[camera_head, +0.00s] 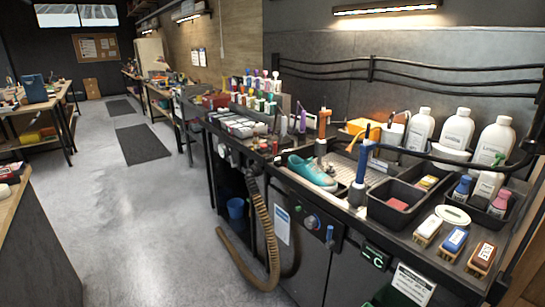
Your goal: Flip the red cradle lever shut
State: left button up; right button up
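A teal sneaker (312,172) rests on the workbench, beside a metal grate (342,170). An upright orange-red handle (323,122) stands just behind the sneaker. An upright blue handle (361,163) with a dark grip and pale base stands to its right. I cannot make out for certain which part is the red cradle lever, or whether it is open or shut. Neither of my grippers is in view.
Black bins (393,205), brushes with wooden blocks (454,240) and white bottles (457,130) crowd the bench's right side. Colored bottles (262,88) fill a rack at the left. A ribbed hose (268,235) hangs in front. The grey floor (150,220) at left is open.

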aim_at(275, 159)
jog(key=k, duration=0.6)
jog(key=u, duration=0.35)
jog(key=i, duration=1.05)
jog(key=z, duration=0.85)
jog(key=i, duration=0.65)
jog(key=z, duration=0.7)
